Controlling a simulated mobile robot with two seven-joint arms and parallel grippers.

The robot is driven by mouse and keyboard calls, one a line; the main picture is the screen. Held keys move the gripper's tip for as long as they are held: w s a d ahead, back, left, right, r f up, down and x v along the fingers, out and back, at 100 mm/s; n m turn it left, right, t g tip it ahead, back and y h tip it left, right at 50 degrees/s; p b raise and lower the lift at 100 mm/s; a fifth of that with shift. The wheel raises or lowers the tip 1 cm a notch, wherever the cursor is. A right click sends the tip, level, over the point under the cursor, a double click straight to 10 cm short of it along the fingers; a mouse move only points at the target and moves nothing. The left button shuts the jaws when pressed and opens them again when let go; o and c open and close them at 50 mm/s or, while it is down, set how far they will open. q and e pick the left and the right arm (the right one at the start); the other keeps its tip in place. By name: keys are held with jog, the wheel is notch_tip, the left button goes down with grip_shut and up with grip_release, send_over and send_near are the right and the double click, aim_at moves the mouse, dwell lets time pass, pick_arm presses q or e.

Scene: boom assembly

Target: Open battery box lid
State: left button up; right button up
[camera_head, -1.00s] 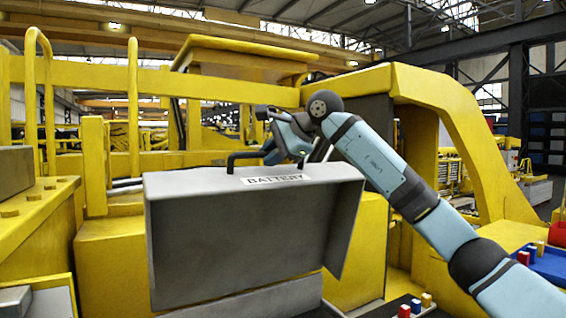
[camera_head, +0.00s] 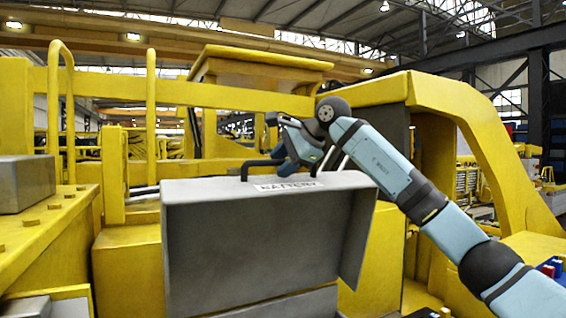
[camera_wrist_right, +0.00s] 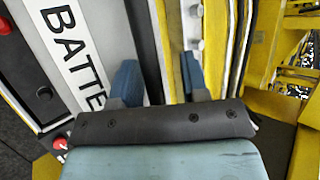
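A dark bar handle (camera_head: 258,166) sits at the lid's top. My right gripper (camera_head: 297,168) is at the top edge beside the handle; its fingers overlap the handle's right end in this view, and contact cannot be told. My left gripper is not in view.
Yellow machine bodywork surrounds the box, with a tall arch (camera_head: 480,140) at right and upright rails (camera_head: 151,110) at left. A grey block (camera_head: 25,183) sits on a yellow ledge at left. Coloured blocks (camera_head: 552,268) lie at the lower right.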

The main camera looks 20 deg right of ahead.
jog(key=shift+s+d+r+b, duration=0.3)
jog(key=shift+d, duration=0.05)
jog(key=b+v, duration=0.3)
jog(key=v, duration=0.9)
jog(key=shift+s+r, duration=0.3)
